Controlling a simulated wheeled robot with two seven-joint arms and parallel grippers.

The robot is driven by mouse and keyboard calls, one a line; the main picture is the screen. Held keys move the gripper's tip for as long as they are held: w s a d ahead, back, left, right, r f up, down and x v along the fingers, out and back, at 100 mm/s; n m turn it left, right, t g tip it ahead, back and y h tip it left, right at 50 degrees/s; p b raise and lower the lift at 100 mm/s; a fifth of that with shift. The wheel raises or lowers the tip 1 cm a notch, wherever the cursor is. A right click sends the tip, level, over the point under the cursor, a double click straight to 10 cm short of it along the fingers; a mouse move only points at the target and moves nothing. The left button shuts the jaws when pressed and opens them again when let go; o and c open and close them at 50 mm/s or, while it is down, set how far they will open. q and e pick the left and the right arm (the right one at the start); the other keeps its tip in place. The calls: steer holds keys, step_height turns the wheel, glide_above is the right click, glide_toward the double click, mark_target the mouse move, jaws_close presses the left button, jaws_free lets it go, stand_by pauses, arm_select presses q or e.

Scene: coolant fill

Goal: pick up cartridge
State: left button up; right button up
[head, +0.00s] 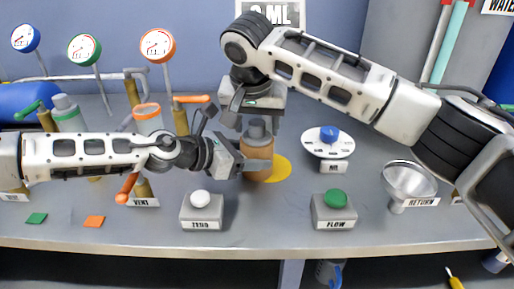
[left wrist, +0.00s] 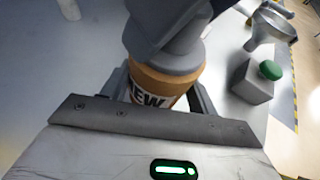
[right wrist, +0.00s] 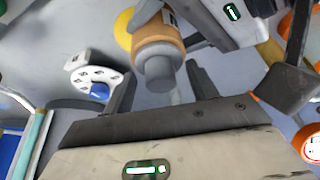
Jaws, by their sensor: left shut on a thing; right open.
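The cartridge (head: 257,160) is an orange-tan cylinder with a grey cap, upright at the yellow disc on the bench. Its label reads NEW in the left wrist view (left wrist: 150,92). My left gripper (head: 243,163) is shut on its body from the left. My right gripper (head: 250,118) is open just above the cap, pointing down. In the right wrist view the cap (right wrist: 160,72) shows between the open fingers of that gripper (right wrist: 160,92). I cannot tell whether the cartridge's base touches the bench.
A ZERO button box (head: 202,215) and a FLOW button box (head: 334,214) stand in front. A dial with a blue knob (head: 329,136) and a RETURN funnel (head: 408,182) are to the right. Gauges and valves with orange handles (head: 192,99) crowd the left.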

jaws_close()
arm_select(q)
steer(key=o, duration=1.1)
arm_select(e)
step_height(320, 180, up, 10)
